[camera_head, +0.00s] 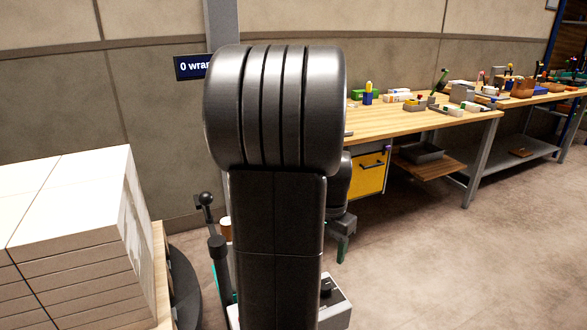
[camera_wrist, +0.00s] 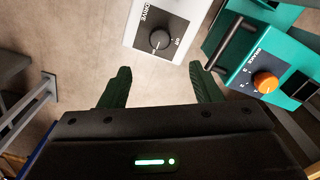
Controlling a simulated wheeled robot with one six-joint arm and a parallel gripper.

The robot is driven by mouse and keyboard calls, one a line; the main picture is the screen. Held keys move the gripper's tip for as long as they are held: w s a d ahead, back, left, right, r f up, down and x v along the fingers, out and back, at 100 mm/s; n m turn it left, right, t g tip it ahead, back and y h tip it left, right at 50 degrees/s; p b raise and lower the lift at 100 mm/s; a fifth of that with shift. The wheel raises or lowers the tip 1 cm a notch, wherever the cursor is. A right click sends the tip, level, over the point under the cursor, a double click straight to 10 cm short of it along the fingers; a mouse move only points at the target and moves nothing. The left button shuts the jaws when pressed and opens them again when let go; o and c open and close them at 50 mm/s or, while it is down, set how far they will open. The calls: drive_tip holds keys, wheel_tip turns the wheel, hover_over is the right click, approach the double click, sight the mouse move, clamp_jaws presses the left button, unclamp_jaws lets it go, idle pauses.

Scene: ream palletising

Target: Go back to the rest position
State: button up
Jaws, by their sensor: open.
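My gripper (camera_wrist: 160,85) shows in the wrist view with its two dark green fingers spread apart and nothing between them. Beyond the fingers are the floor and a white control box with a black knob (camera_wrist: 160,40). In the head view my dark arm stands upright in the middle and hides much of the scene. One green finger of my gripper (camera_head: 343,248) shows low at the right of the arm.
White stacked reams (camera_head: 75,240) stand at the left. A wooden workbench (camera_head: 420,120) with tools and a yellow cabinet (camera_head: 370,174) is at the right. A teal box with an orange knob (camera_wrist: 265,82) sits right of the fingers. Floor (camera_head: 440,260) at the right is clear.

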wheel_tip(320, 180, down, 12)
drive_tip(key=shift+f+b, duration=0.1)
drive_tip(key=shift+b, duration=1)
